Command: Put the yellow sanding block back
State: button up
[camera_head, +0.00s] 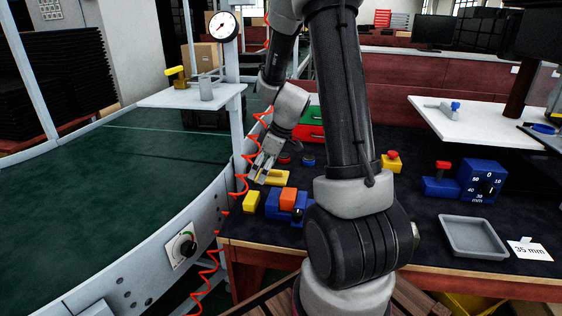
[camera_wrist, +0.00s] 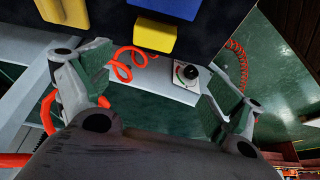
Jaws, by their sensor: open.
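Two yellow pieces lie near the left edge of the dark table. One is a small yellow block (camera_head: 250,201) beside the blue fixture; it seems to be the yellow piece at top centre (camera_wrist: 154,36) in the wrist view. The other is a flat yellow piece (camera_head: 276,177) just under my gripper (camera_head: 263,166), apparently the one at upper left (camera_wrist: 66,12) in the wrist view. I cannot tell which is the sanding block. My gripper also shows in the wrist view (camera_wrist: 160,92), fingers wide apart, with nothing between them.
A blue fixture (camera_head: 272,204) with an orange block (camera_head: 288,199) stands close by. A coiled red hose (camera_head: 242,165) hangs beside my gripper. The green conveyor (camera_head: 130,170) curves along the left. A grey tray (camera_head: 472,222) sits at the right.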

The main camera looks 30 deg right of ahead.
jog(key=s+a+r+m, duration=0.1)
jog(key=s+a+r, duration=0.3)
jog(key=r, duration=0.5)
jog(key=s+r+m+h, duration=0.1)
jog(key=s+r+m, duration=0.2)
jog(key=s, duration=0.7)
jog(key=s+d+r+m+t+h, duration=0.1)
jog(key=s+r+m, duration=0.3)
jog(key=s+r, duration=0.4)
jog(key=shift+s+d+r+h, duration=0.25)
jog(key=shift+s+h, duration=0.35)
jog(key=shift+s, duration=0.5)
